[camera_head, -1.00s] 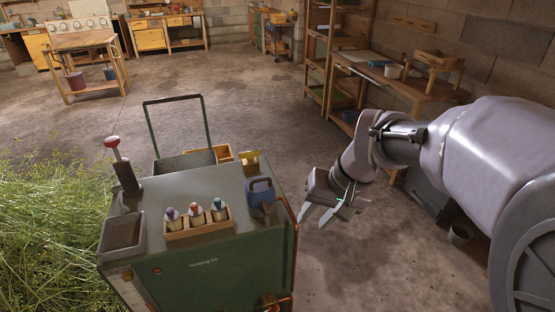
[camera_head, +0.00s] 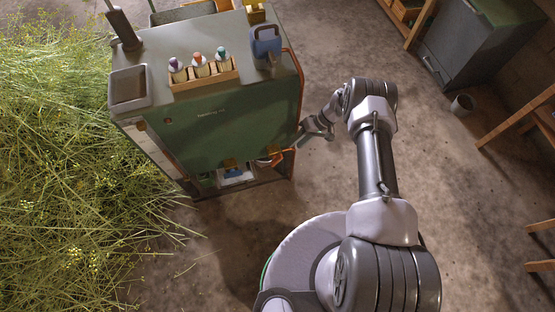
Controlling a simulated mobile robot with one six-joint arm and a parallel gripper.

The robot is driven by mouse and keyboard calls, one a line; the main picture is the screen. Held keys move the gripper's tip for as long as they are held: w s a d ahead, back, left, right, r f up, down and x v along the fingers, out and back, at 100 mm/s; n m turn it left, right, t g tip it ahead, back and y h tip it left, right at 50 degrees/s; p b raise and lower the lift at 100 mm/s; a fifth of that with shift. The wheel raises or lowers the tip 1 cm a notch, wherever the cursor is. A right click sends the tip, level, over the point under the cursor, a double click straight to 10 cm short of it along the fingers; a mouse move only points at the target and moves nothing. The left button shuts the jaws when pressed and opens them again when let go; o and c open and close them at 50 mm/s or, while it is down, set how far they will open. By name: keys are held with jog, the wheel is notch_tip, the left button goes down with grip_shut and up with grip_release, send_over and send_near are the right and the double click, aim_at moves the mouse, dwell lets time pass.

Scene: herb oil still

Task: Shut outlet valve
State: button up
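A green still cabinet (camera_head: 230,130) stands upright at the upper left centre. Low on its front is an orange fitting (camera_head: 276,157), with an orange pipe running up the cabinet's right edge. This may be the outlet valve, but it is too small to tell its handle position. My gripper (camera_head: 314,133) is low beside the cabinet's right front edge, close to the fitting's right side. Its fingers are small and partly overlap the cabinet edge, so I cannot tell how far apart they are or whether they touch anything.
Three capped bottles (camera_head: 200,67) in a wooden rack, a blue can (camera_head: 266,41) and a grey tray (camera_head: 129,86) are on the cabinet top. Cut herbs (camera_head: 60,160) heap on the left. A grey cabinet (camera_head: 480,50) and small pot (camera_head: 462,105) stand right. Floor (camera_head: 180,270) in front is open.

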aim_at(277, 160)
jog(key=b+x, duration=0.4)
jog(key=x, duration=1)
jog(key=shift+d, duration=0.1)
grip_shut()
